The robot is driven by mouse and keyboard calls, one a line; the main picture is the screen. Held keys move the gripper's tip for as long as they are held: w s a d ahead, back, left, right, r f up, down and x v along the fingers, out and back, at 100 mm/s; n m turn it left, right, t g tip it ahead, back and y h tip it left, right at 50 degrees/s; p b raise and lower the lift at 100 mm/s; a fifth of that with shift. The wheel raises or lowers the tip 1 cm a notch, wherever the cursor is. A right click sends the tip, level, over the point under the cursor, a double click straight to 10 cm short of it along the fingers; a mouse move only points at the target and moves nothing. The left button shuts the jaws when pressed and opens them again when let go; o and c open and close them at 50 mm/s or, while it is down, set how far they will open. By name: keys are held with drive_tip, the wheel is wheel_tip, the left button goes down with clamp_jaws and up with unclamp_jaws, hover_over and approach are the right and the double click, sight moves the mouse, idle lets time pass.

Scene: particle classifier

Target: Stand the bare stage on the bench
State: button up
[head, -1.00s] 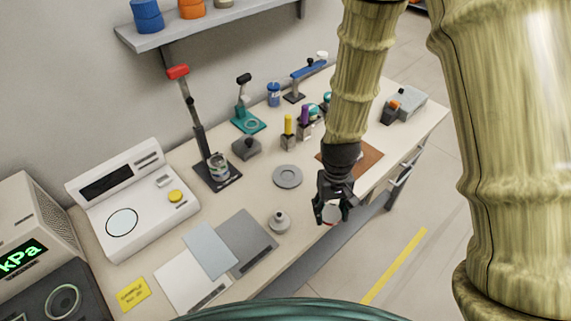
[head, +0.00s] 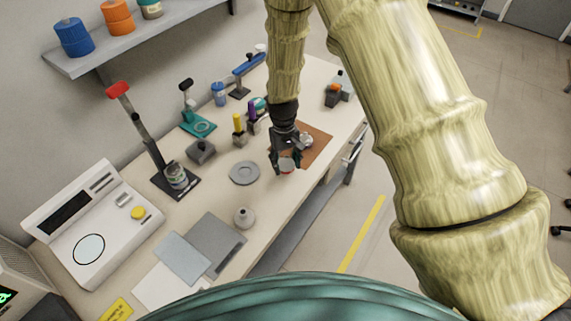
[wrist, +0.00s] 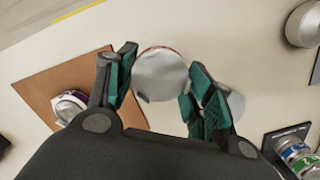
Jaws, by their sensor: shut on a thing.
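My gripper (head: 287,163) is shut on a short round piece (head: 287,167) with a pale silvery top and a reddish rim. I take it for the stage. In the wrist view the piece (wrist: 160,75) sits between the teal finger pads, its flat round face toward the camera. It is over the bench (head: 215,203), near the front edge, between the grey disc and the brown mat. I cannot tell whether its underside touches the bench. The gripper hides part of it in the head view.
A brown mat (head: 322,138) bears a small can (head: 306,140). A grey disc (head: 244,173) and a grey knobbed piece (head: 244,217) lie to the left. The red-handled press (head: 175,185) and white scale (head: 95,220) stand farther left. Bare bench shows around the disc.

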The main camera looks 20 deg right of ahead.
sight(285, 161)
drive_tip(key=shift+w, duration=0.3)
drive_tip(key=shift+w+d+f+p, duration=0.1)
drive_tip(key=shift+f+p, duration=0.1)
drive_tip(key=shift+p, duration=0.15)
drive_tip(key=shift+f+p, duration=0.75)
drive_tip(key=shift+f, duration=0.85)
drive_tip(key=shift+f, duration=0.1)
drive_tip(key=o, duration=1.2)
drive_tip(key=shift+w+r+b, duration=0.2)
drive_tip(key=shift+r+b, duration=0.55)
drive_tip(key=shift+r, duration=1.25)
drive_tip(key=shift+w+r+b, duration=0.2)
drive_tip(key=shift+r+b, duration=0.55)
drive_tip(key=shift+r, duration=1.3)
drive_tip(key=shift+w+r+b, duration=0.2)
drive_tip(key=shift+r+b, duration=0.55)
drive_tip(key=shift+r, duration=1.25)
